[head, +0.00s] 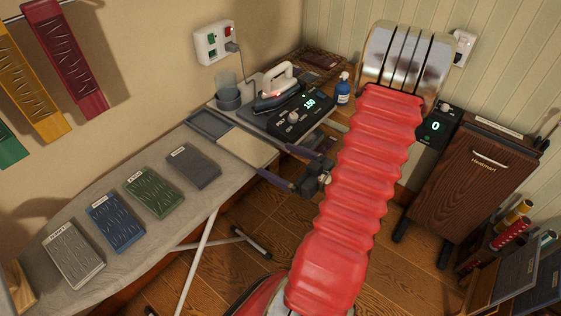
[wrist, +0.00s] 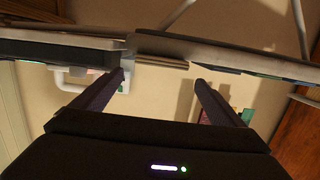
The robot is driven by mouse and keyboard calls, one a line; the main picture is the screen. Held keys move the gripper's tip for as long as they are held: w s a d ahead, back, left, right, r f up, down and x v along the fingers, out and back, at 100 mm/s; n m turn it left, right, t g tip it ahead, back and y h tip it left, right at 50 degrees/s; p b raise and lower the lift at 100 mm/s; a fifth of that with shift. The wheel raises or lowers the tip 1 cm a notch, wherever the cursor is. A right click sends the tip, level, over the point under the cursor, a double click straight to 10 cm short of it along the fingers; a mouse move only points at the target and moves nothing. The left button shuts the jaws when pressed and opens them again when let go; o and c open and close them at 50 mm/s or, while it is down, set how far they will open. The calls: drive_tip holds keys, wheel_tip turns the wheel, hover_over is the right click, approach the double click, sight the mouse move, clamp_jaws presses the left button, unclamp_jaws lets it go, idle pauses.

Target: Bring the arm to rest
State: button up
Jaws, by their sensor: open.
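My arm (head: 360,185), in a red ribbed sleeve with a bright metal elbow, rises across the middle of the head view. My gripper (head: 275,160) sits left of the sleeve, at the right end of the ironing board (head: 130,185). Its two dark fingers point left toward the board's edge. The wrist view also shows my gripper (wrist: 160,77), with its fingers spread wide and nothing held between them. A thin board edge (wrist: 160,64) shows just beyond the fingertips; I cannot tell whether they touch it.
An iron (head: 275,88) stands beside a control box (head: 300,117) reading 150, near a blue spray bottle (head: 343,88). Several fabric panels, including a green one (head: 153,192), lie on the board. A wooden press (head: 470,175) stands right of my arm. Wooden floor (head: 275,215) shows between.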

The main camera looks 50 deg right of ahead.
idle(0.4)
drive_tip(key=s+d+f+m+g+h, duration=0.25)
drive_tip(key=s+d+f+g, duration=0.25)
drive_tip(key=f, duration=0.5)
drive_tip(key=s+d+m+g+h, duration=0.2)
drive_tip(key=s+d+g+h, duration=0.15)
drive_tip(key=s+g, duration=0.3)
drive_tip(key=w+a+r+n+y, duration=0.1)
drive_tip(key=w+a+r, duration=0.1)
drive_tip(key=a+r, duration=0.7)
drive_tip(key=w+a+r+n+y, duration=0.1)
drive_tip(key=w+a+r+y, duration=0.1)
drive_tip(key=a+r, duration=0.8)
drive_tip(key=w+a+r+n+y, duration=0.2)
drive_tip(key=a+r, duration=0.7)
drive_tip(key=a, duration=1.2)
drive_tip(key=shift+w+a+r+t, duration=0.35)
drive_tip(key=shift+w+r+t, duration=0.05)
drive_tip(key=shift+w+t, duration=0.05)
